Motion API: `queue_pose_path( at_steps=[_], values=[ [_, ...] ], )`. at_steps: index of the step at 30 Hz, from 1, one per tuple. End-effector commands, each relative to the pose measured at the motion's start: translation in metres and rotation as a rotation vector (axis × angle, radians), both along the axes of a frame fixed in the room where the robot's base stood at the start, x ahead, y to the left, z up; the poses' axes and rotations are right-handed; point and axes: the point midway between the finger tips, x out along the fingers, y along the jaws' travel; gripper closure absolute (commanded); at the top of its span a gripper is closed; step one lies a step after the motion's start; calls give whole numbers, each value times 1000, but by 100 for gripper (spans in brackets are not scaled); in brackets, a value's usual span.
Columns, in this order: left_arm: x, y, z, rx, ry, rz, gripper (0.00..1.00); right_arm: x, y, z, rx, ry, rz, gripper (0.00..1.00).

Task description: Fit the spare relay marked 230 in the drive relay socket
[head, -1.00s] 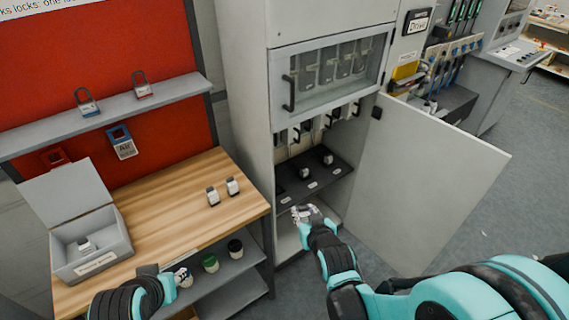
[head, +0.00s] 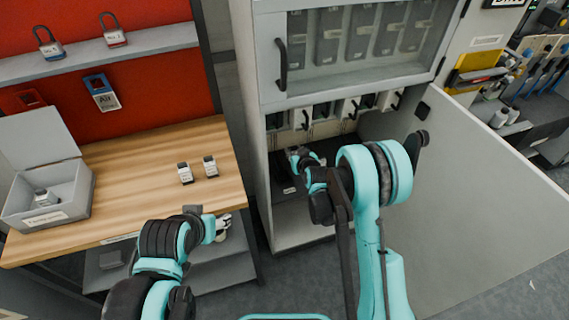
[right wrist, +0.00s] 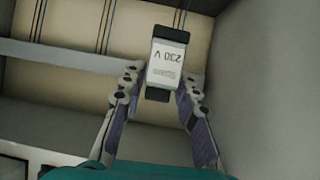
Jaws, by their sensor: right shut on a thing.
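The relay marked 230 V (right wrist: 166,65) is white with dark ends, and its print shows upside down in the right wrist view. My right gripper (right wrist: 160,92) is shut on it, one finger on each side. In the head view my right gripper (head: 303,158) is inside the open cabinet, above its dark shelf (head: 288,212). The relay in it and the drive relay socket cannot be made out there, as my arm covers much of the compartment. My left gripper (head: 221,226) is low by the workbench's front right edge; its fingers are too unclear to read.
Two relays (head: 185,173) (head: 210,166) stand on the wooden workbench (head: 140,205). An open grey box (head: 78,200) at left holds another. The cabinet door (head: 470,190) stands open at right. Handled units (head: 305,118) hang above the compartment. A red board with padlocks is behind the bench.

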Motion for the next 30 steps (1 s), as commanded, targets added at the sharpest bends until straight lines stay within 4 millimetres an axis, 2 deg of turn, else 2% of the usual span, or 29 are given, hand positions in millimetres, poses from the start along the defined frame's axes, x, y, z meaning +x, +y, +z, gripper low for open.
queue_pose_path(
  at_steps=[1, 3, 6, 11, 23, 30],
  values=[
    [0, 0, -9, 0, 0, 0, 46, 10, 11, -23, 0, -1, 16, 99],
    [0, 0, -13, 0, 0, 0, 46, 19, 22, -41, 0, -1, 33, 99],
    [0, 0, -17, 0, 0, 0, 46, 26, 33, -59, 0, -2, 51, 99],
    [0, 0, -19, 0, 0, 0, 46, 31, 39, -71, 1, -3, 60, 99],
    [0, 0, -35, 0, 0, 0, 46, 31, 39, -100, 0, -3, 60, 99],
    [0, 0, -33, 0, 0, 0, 46, 30, 38, -116, 0, -3, 60, 99]
  ],
)
